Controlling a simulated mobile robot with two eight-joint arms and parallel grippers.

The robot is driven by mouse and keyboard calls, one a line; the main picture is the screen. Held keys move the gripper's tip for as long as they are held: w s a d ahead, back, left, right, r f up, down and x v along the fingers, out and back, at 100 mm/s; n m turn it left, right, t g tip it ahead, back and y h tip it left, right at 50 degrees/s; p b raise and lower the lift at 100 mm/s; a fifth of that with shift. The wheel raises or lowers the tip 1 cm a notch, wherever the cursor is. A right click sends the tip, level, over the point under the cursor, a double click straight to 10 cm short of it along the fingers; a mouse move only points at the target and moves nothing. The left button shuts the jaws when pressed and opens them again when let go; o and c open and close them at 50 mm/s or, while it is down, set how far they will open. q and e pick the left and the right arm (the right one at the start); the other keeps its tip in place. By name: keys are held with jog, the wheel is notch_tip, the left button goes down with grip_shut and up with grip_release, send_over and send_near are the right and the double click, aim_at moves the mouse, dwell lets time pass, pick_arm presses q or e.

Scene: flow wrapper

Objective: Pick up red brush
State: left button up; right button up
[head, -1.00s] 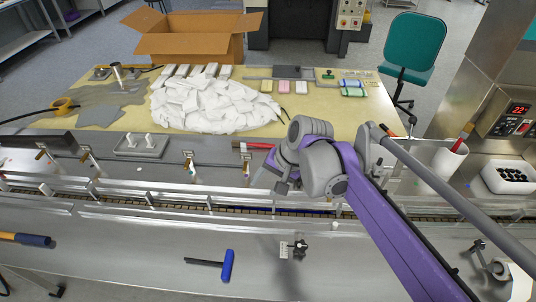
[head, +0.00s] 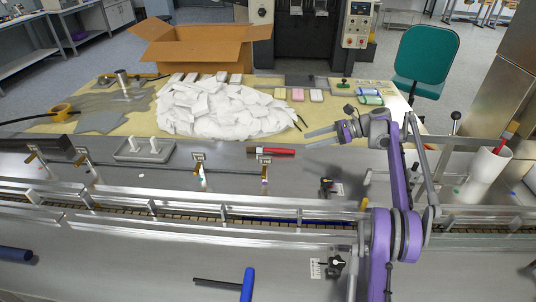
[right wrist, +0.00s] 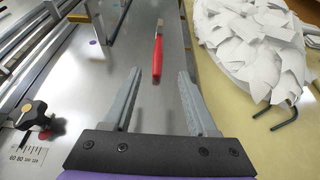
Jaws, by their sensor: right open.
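The red brush (head: 276,151) lies flat on the metal ledge behind the conveyor rails, in front of the white pile. My right gripper (head: 308,139) is open and empty, just to the right of the brush, its fingers pointing left toward it. In the right wrist view the brush (right wrist: 158,57) lies ahead of and between the two open fingertips (right wrist: 159,74), not touching either finger. My left gripper is not in view.
Rails and small brackets (head: 200,180) run along the conveyor in front of the brush. The white pile (head: 225,110) lies behind. A white cup (head: 487,170) holding a red-handled tool stands at the right.

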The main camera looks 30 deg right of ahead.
aim_at(282, 149)
jog(key=b+x, duration=0.1)
jog(key=x, duration=0.9)
jog(key=shift+a+f+b, duration=0.15)
jog(key=shift+a+b, duration=0.15)
jog(key=shift+a, duration=0.15)
grip_shut()
dwell(0.9)
